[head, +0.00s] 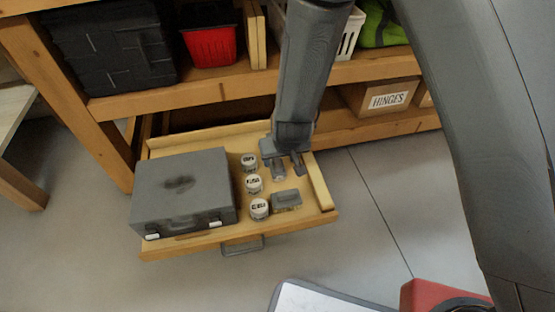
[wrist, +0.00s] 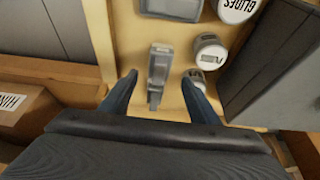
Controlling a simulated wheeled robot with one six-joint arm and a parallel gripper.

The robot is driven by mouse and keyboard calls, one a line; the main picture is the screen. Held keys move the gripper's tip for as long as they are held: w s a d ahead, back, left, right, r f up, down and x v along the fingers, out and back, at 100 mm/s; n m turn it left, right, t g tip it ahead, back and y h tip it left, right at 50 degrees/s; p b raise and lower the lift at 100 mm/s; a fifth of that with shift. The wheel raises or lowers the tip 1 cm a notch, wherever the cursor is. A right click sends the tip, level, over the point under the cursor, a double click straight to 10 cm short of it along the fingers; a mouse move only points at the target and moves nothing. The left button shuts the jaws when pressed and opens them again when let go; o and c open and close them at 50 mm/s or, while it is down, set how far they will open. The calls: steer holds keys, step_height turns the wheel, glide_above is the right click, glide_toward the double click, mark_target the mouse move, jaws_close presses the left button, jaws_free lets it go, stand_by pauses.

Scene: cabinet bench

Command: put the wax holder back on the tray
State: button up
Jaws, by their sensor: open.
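A small grey item with a narrow end, which I take for the wax holder (wrist: 159,66), lies on the light wooden floor of a pulled-out drawer (head: 190,245). My gripper (head: 285,167) points down over the drawer's right part. In the wrist view my gripper (wrist: 160,80) is open, one finger on each side of the grey item's near end, with gaps on both sides. The item is not held. In the head view the fingers mostly hide it.
Three white-lidded jars (head: 254,184) stand in a row left of my gripper. A large grey case (head: 182,190) fills the drawer's left. Shelves with a HINGES box (head: 385,98) stand behind.

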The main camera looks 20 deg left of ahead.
steer(key=s+d+r+g+p, duration=0.1)
steer(key=s+d+r, duration=0.15)
steer(key=r, duration=0.45)
steer(key=s+d+r+g, duration=0.1)
steer(key=s+r, duration=0.3)
steer(key=r, duration=0.4)
steer(key=s+d+r+p, duration=0.1)
steer(key=s+r, duration=0.2)
steer(key=r, duration=0.4)
steer(key=s+d+r+g, duration=0.2)
steer(key=s+d+r, duration=0.9)
steer(key=s, duration=0.1)
steer(key=shift+s, duration=0.4)
